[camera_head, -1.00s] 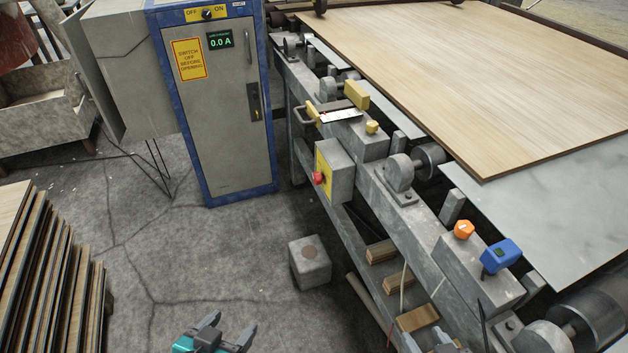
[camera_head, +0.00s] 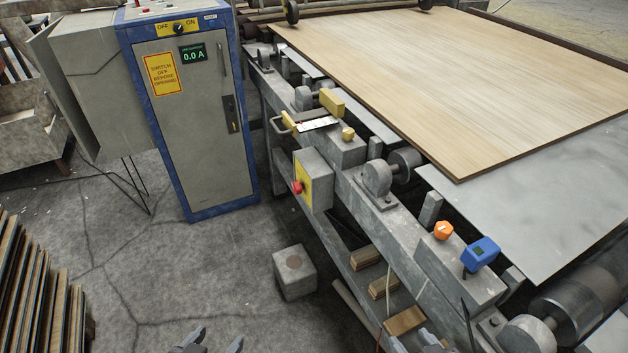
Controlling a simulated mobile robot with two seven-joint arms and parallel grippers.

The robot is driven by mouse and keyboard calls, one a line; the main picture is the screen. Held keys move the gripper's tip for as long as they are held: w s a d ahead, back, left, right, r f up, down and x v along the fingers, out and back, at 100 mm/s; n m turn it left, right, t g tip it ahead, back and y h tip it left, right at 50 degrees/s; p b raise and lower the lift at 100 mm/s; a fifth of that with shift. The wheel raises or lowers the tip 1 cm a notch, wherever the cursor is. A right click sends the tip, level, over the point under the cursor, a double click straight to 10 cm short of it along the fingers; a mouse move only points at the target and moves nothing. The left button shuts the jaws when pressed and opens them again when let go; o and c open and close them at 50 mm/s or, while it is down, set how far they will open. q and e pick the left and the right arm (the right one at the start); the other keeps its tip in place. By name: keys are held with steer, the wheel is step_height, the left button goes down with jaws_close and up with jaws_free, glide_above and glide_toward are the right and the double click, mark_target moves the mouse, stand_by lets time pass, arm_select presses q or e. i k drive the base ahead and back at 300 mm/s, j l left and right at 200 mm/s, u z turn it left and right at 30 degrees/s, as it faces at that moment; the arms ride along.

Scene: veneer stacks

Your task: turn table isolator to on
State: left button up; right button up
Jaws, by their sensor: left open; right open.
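A grey cabinet (camera_head: 190,130) with a blue frame stands at the upper left. Near its top is a yellow plate with a black rotary switch (camera_head: 180,28), marked OFF on the left and ON on the right. The switch's pointer is too small to read. Below it, a display (camera_head: 192,54) reads 0.0 A. My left gripper (camera_head: 215,341) is open and empty at the bottom edge, far below the cabinet in the picture. My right gripper (camera_head: 411,342) is open, only its tips showing at the bottom edge beside the machine frame.
A roller table (camera_head: 395,215) carrying a veneer sheet (camera_head: 450,75) runs along the right. Veneer stacks (camera_head: 35,290) fill the lower left.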

mark_target(297, 186)
steer(key=i+j+z, duration=0.25)
steer(key=z, duration=0.2)
steer(key=i+j+z, duration=0.15)
steer(key=j+z, duration=0.3)
steer(key=i+j+z, duration=0.1)
steer(key=j+z, duration=0.4)
